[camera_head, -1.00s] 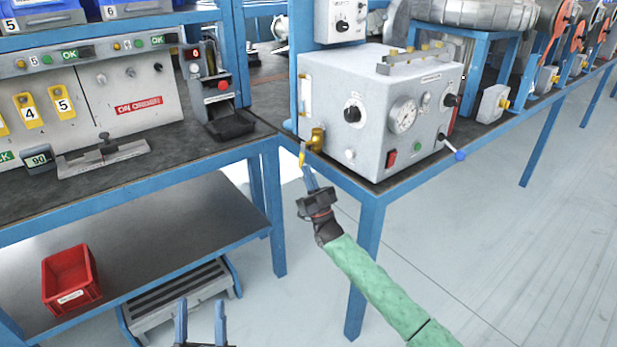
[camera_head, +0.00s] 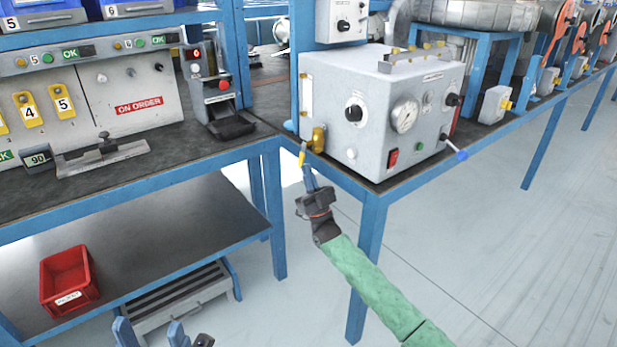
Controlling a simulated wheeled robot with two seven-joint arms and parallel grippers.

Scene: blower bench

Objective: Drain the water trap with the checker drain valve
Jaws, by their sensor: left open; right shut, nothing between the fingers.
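The checker (camera_head: 375,120) is a pale grey box with knobs and a round gauge, standing on the bench corner. Its brass drain valve (camera_head: 318,140) sits low at the box's left front edge, with a small yellow lever (camera_head: 302,157) hanging beside it. My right gripper (camera_head: 308,172) points up with its blue fingers shut, its tips at or just below the lever's lower end; I cannot tell whether they touch. My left gripper (camera_head: 150,332) is open and empty at the bottom edge, partly cut off, well below and left of the valve.
A blue bench leg (camera_head: 368,265) stands just behind my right arm. A red bin (camera_head: 68,280) sits on the lower shelf (camera_head: 170,230) at left. A grey step (camera_head: 190,298) is near my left gripper. Open floor lies to the right.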

